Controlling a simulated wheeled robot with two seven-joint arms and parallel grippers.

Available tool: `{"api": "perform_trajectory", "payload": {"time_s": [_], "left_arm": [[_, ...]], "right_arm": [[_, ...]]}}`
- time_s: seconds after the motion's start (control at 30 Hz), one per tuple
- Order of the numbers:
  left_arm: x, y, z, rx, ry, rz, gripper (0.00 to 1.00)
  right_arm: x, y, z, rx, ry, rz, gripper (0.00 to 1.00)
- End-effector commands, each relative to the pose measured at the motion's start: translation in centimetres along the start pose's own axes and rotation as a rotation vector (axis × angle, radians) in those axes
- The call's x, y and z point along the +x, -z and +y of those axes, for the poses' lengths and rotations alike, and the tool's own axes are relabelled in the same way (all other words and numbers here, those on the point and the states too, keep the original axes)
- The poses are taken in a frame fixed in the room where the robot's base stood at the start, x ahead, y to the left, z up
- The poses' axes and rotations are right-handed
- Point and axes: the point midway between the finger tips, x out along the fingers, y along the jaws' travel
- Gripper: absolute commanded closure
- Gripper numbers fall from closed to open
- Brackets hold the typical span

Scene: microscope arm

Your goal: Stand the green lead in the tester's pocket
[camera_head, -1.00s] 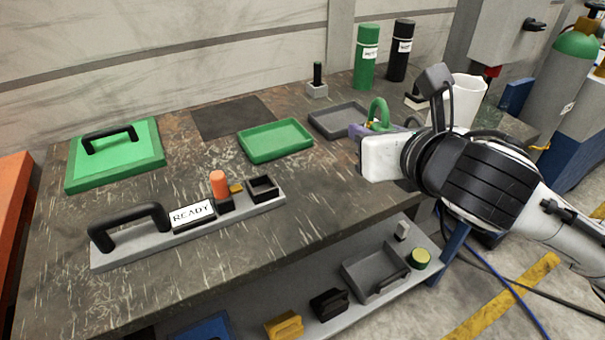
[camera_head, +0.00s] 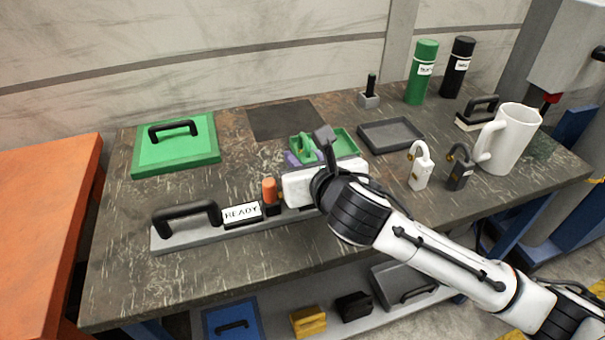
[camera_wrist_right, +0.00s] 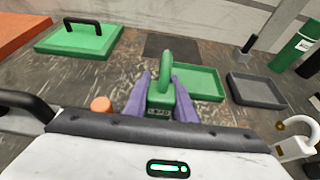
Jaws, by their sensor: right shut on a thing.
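The green lead (camera_head: 303,147), a block with a looped top, is in my right gripper (camera_head: 300,158). The purple fingers are shut on its two sides, and the loop points up. In the right wrist view the lead (camera_wrist_right: 162,98) sits upright between the fingers, with a label on its near face. The tester (camera_head: 165,239) is a long grey base with a black handle, a READY display (camera_head: 242,213) and an orange button (camera_head: 269,190). My right gripper is above its right end and hides the pocket there. My left gripper is not in view.
A green tray (camera_head: 347,140) lies behind the gripper, with a grey tray (camera_head: 390,136) right of it. A white padlock-shaped piece (camera_head: 419,172), a black one (camera_head: 460,174) and a white mug (camera_head: 512,140) stand at right. A green lidded case (camera_head: 176,158) lies back left.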

Motion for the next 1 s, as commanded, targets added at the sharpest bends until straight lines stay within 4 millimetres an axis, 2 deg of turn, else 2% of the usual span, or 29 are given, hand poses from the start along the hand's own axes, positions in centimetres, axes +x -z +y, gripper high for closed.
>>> {"api": "perform_trajectory", "payload": {"time_s": [0.27,0.67,0.7,0.77,1.0], "left_arm": [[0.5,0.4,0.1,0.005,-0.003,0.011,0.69],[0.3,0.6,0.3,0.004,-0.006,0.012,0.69],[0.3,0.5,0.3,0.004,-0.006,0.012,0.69],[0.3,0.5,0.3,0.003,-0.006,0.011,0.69],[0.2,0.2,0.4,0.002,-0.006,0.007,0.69]], "right_arm": [[1.3,3.2,0.1,0.002,-0.001,0.000,1.00],[1.5,3.6,0.0,0.000,-0.001,-0.002,1.00],[1.5,3.7,0.0,0.000,0.000,0.000,0.70],[1.5,3.7,0.0,0.001,0.000,0.000,0.60],[1.5,3.7,0.0,0.001,0.000,0.000,0.58]]}}
